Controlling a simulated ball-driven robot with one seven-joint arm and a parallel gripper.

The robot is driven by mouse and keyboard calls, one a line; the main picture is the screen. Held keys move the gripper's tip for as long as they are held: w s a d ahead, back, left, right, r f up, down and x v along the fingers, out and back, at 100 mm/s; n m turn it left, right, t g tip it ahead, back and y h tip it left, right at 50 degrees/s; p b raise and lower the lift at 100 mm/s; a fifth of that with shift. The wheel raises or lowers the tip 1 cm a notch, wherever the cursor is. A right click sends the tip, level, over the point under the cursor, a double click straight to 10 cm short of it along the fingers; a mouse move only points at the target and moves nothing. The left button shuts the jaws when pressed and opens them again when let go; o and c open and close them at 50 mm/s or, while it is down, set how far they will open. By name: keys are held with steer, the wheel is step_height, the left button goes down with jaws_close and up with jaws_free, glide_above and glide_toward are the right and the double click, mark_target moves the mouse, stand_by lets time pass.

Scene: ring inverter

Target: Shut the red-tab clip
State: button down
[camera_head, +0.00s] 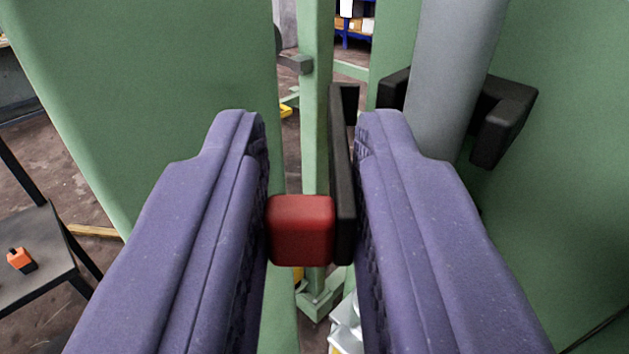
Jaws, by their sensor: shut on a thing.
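The clip's red tab (301,229) is a small rounded block in the middle of the view. A dark clip arm (342,170) stands upright right beside it, on its right side. My gripper (312,215) has two purple fingers, one on each side, shut on the red tab and the lower part of this dark arm. Another dark clip (505,118) sits around a grey vertical tube (448,75) behind the right finger. The lower part of the tube is hidden by that finger.
Large green panels stand at the left (150,90) and right (570,190), with a narrow green post (316,120) between them. A dark stool (35,250) with an orange object (20,260) is at the lower left. Shelves with boxes show far behind.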

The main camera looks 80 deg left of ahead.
mark_target(274, 213)
steer(key=c, duration=1.1)
jaws_free()
steer(key=shift+a, duration=0.1)
steer(key=shift+r, duration=0.5)
steer(key=r, duration=0.2)
steer(key=shift+s+r, duration=0.4)
steer(key=s+d, duration=0.1)
steer(key=s, duration=0.4)
steer(key=s+d, duration=0.1)
steer(key=s, duration=0.4)
steer(key=s+d+r, duration=0.1)
steer(key=s, duration=0.4)
steer(key=shift+d+r+b, duration=0.1)
steer(key=shift+d+b, duration=0.2)
steer(key=shift+b, duration=0.05)
steer(key=shift+w, duration=0.1)
steer(key=shift+c, duration=0.3)
